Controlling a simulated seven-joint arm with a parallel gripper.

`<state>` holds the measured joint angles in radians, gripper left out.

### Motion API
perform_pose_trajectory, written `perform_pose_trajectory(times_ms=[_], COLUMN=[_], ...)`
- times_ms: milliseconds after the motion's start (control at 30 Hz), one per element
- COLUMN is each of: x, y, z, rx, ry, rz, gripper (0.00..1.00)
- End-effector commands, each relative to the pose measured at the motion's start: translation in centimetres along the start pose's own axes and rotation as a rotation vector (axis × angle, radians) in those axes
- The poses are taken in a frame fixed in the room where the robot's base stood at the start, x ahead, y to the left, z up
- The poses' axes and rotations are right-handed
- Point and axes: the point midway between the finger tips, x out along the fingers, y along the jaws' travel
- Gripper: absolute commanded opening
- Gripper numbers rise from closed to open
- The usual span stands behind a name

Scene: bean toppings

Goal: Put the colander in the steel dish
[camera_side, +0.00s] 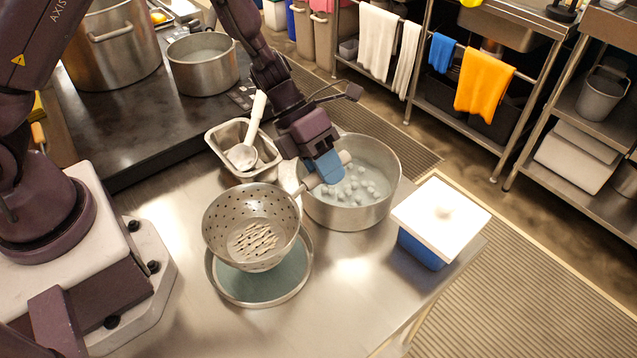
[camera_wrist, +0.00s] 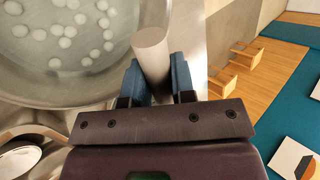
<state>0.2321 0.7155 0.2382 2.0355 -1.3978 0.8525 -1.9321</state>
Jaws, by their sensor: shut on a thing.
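My gripper (camera_side: 325,169), with blue fingers, is shut on the handle of the perforated steel colander (camera_side: 224,219). The colander is held up with its bowl to the left of my gripper. The bowl is over the round, shallow steel dish (camera_side: 299,286), hiding the dish's back part. The visible dish floor looks grey-blue and bare. I cannot tell whether bowl and dish touch. In the wrist view the pale round handle end (camera_wrist: 152,48) of the colander sits between my gripper's fingers (camera_wrist: 157,82); the bowl is out of that view.
A steel pot (camera_side: 352,215) with pale round pieces in liquid stands right behind the colander. A rectangular steel pan (camera_side: 218,140) with a white-handled scoop (camera_side: 244,152) is behind left. A blue box with a white lid (camera_side: 440,212) stands right. The front counter is clear.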

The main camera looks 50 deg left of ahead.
Motion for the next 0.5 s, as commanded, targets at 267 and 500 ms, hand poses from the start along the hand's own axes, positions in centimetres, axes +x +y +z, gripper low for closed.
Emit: perform_pose_trajectory(times_ms=[267,500], x=[1.9,1.9], y=[1.5,1.6], z=[-0.3,-0.3], rx=[0.001,0.001], ry=[0.000,0.001], rz=[-0.001,-0.001], gripper=[0.00,0.00])
